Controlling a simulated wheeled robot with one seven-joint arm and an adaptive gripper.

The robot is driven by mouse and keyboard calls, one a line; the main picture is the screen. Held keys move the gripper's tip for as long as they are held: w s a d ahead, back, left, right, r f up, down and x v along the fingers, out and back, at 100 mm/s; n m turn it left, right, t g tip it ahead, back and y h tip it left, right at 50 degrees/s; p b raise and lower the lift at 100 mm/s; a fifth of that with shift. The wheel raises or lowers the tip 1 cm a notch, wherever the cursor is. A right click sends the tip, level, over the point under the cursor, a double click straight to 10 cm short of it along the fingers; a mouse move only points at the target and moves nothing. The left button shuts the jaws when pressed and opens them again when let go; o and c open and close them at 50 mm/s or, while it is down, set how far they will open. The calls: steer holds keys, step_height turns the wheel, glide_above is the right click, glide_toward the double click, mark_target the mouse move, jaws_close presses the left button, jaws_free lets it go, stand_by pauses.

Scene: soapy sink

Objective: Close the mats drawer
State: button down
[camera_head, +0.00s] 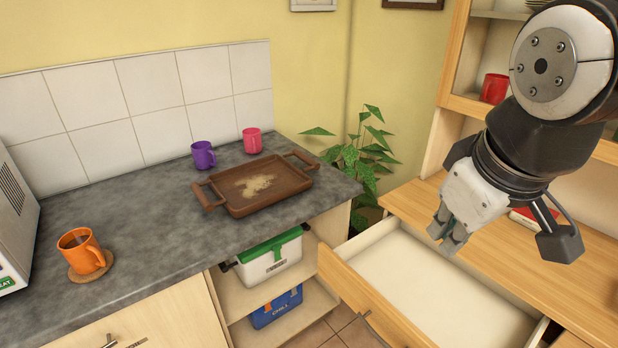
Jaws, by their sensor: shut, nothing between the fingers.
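A light wooden drawer (385,312) stands pulled out from the wooden cabinet at the right. Its white inside looks empty in the part I can see. A metal handle shows on its front near the bottom edge of the picture. No label shows to tell whether it is the mats drawer. My gripper (446,239) is in front of the drawer's inside in the picture, pointing down, its fingers shut and empty. It appears to be above the drawer, not touching it. The arm hides part of the cabinet top behind.
A grey counter (150,245) at left holds a brown tray (280,196), a purple mug (203,154), a pink mug (252,140) and an orange mug (80,252). Open shelves below hold a white box (268,264) and a blue box (277,309). A plant (362,155) fills the corner.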

steer(key=w+a+f+n+g+h+b, duration=0.1)
steer(key=w+a+f+n+b, duration=0.6)
steer(key=f, duration=0.5)
steer(key=w+a+f+n+g+b, duration=0.1)
steer(key=w+a+f+n+b, duration=0.45)
steer(key=w+f, duration=0.5)
steer(key=w+a+f+n+g+h+b, duration=0.1)
steer(key=w+a+f+n+b, duration=0.55)
steer(key=f, duration=0.65)
steer(key=w+d+f+b, duration=0.1)
steer(key=w+d+f, duration=0.1)
steer(key=d+f, duration=0.1)
steer(key=w+d+f+n+b, duration=0.1)
steer(key=w+d+f, duration=0.1)
steer(key=f, duration=0.4)
steer(key=shift+w+d, duration=0.3)
steer(key=shift+d, duration=0.5)
steer(key=p, duration=0.3)
glide_above(390, 246)
steer(key=shift+s+a+f, duration=0.1)
steer(key=shift+s+a, duration=0.2)
steer(key=shift+a, duration=0.15)
steer(key=shift+w+d, duration=0.35)
steer(key=shift+d, duration=0.15)
